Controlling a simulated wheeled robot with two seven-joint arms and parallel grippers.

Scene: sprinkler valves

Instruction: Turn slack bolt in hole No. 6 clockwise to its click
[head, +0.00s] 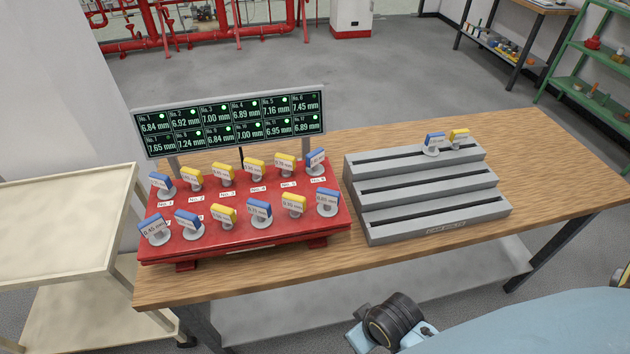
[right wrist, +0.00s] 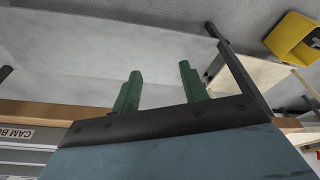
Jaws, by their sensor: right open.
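The bolt in hole No. 6 (head: 316,161) has a blue tagged head and stands at the right end of the back row on the red block (head: 245,243). The No. 6 display cell (head: 306,103) reads 7.45 mm with a green dot. Other bolts with blue or yellow heads fill both rows. My right gripper (right wrist: 160,90) shows in the right wrist view, its two green fingers apart with nothing between them. It is away from the bolts, below the table's front edge. My left gripper is in neither view.
The wooden table (head: 560,170) is bare to the right. A cream cart (head: 60,225) stands at the left.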

